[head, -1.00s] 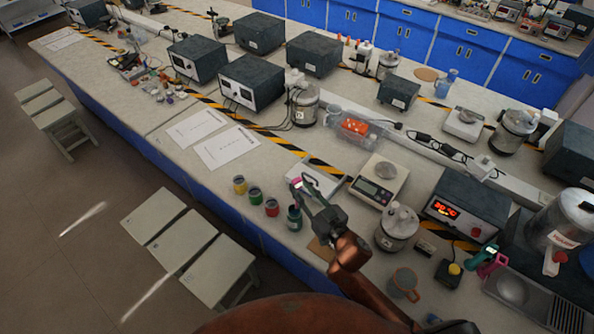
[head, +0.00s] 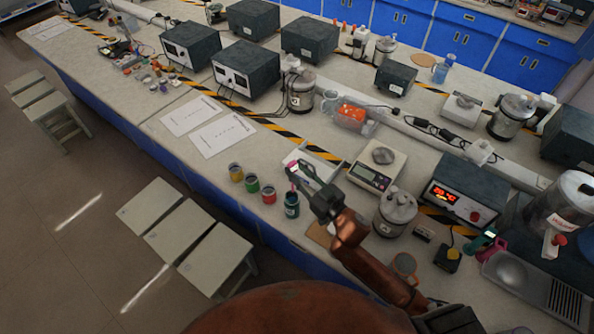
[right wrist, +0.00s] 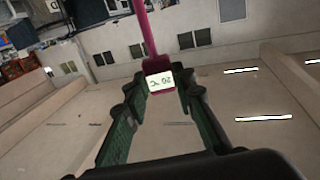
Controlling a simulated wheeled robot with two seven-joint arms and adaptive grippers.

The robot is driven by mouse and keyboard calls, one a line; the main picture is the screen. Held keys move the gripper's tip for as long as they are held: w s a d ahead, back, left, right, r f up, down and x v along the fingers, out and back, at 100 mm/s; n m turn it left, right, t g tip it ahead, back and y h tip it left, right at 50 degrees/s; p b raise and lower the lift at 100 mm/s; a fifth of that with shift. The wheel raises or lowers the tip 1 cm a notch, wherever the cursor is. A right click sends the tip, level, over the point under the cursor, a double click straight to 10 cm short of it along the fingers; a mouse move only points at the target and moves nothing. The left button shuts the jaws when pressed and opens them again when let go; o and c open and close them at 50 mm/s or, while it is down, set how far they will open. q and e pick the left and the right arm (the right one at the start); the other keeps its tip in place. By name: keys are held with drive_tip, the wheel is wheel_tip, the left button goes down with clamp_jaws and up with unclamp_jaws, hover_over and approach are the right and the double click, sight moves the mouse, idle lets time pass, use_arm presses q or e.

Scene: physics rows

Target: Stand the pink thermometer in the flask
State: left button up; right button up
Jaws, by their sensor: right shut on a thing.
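My right gripper (head: 303,174) is shut on the pink thermometer (right wrist: 145,32), above the front edge of the bench. In the right wrist view, the gripper (right wrist: 158,88) has one finger on each side of the thermometer's wider end, which bears a white label reading 20 °C. The thin pink stem points away from the fingers. In the head view the thermometer is tiny and mostly unclear. A dark teal jar (head: 292,207) stands just below the gripper, apart from it. I cannot tell for sure which vessel is the flask. My left gripper is out of view.
Yellow (head: 236,174), green (head: 252,184) and red (head: 269,195) pots stand left of the jar. A scale (head: 372,177), a metal pot (head: 394,212) and a mug (head: 403,267) are to the right. Two paper sheets (head: 215,138) lie on clear bench.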

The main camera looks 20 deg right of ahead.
wheel_tip(320, 180, down, 2)
drive_tip(key=shift+b, duration=0.7)
wheel_tip(320, 180, down, 8)
drive_tip(key=b, duration=0.5)
drive_tip(key=shift+f, duration=0.1)
drive_tip(key=o, duration=1.1)
drive_tip(key=v, duration=1.2)
